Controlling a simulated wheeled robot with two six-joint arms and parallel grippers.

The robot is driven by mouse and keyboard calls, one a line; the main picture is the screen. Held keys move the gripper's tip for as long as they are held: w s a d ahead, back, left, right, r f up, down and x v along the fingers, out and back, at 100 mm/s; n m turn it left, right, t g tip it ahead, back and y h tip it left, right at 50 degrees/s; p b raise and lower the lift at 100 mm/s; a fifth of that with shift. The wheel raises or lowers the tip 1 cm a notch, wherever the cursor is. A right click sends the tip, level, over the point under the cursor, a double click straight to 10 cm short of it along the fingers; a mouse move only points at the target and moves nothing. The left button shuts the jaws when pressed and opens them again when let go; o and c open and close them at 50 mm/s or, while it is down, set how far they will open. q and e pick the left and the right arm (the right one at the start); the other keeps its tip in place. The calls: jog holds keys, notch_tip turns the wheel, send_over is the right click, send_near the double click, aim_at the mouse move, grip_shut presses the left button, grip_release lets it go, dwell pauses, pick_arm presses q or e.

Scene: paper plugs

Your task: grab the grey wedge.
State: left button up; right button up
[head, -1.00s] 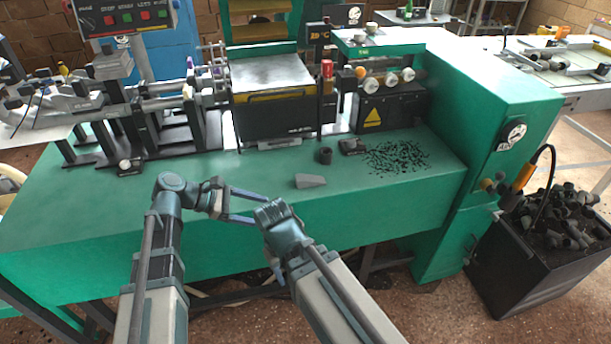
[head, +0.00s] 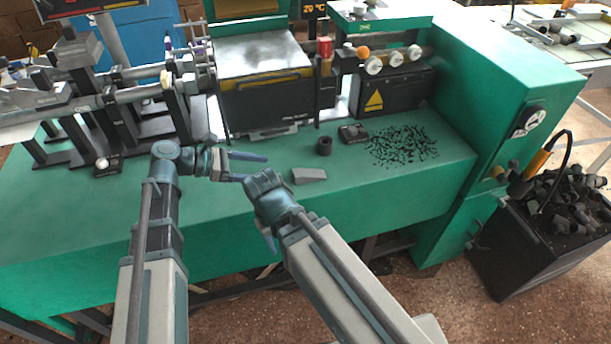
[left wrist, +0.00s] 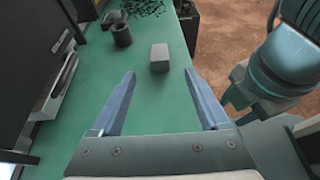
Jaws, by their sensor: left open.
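The grey wedge (head: 309,175) lies on the green bench top near its front edge. It also shows in the left wrist view (left wrist: 159,58), a little beyond the fingertips and roughly between their lines. My left gripper (head: 258,168) is open and empty, left of the wedge, its fingers pointing toward it without touching. In the left wrist view both fingers (left wrist: 159,74) are spread wide with bare green surface between them. My right gripper (head: 268,225) hangs below the wrist of the right arm, in front of the bench edge; its fingers are mostly hidden.
Scattered black bits (head: 402,145) lie to the right. The black machine block (head: 268,103) rises behind. My right arm is close to the left gripper and wedge.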

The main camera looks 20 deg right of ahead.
aim_at(294, 174)
pick_arm(q)
jog(key=b+x, duration=0.1)
jog(key=x, duration=0.4)
jog(key=shift+a+f+b, duration=0.1)
jog(key=shift+f+b, duration=0.05)
jog(key=shift+b, duration=0.15)
jog(key=shift+d+f, duration=0.15)
jog(key=shift+d, duration=0.5)
jog(key=shift+d, duration=0.1)
jog(key=b+x, duration=0.1)
jog(key=x, duration=0.1)
jog(key=b+x, duration=0.1)
jog(key=x, duration=0.1)
jog(key=shift+w+f+b, duration=0.1)
jog(key=shift+f+b, duration=0.25)
jog(key=shift+f, duration=0.1)
jog(key=shift+d, duration=0.4)
grip_shut()
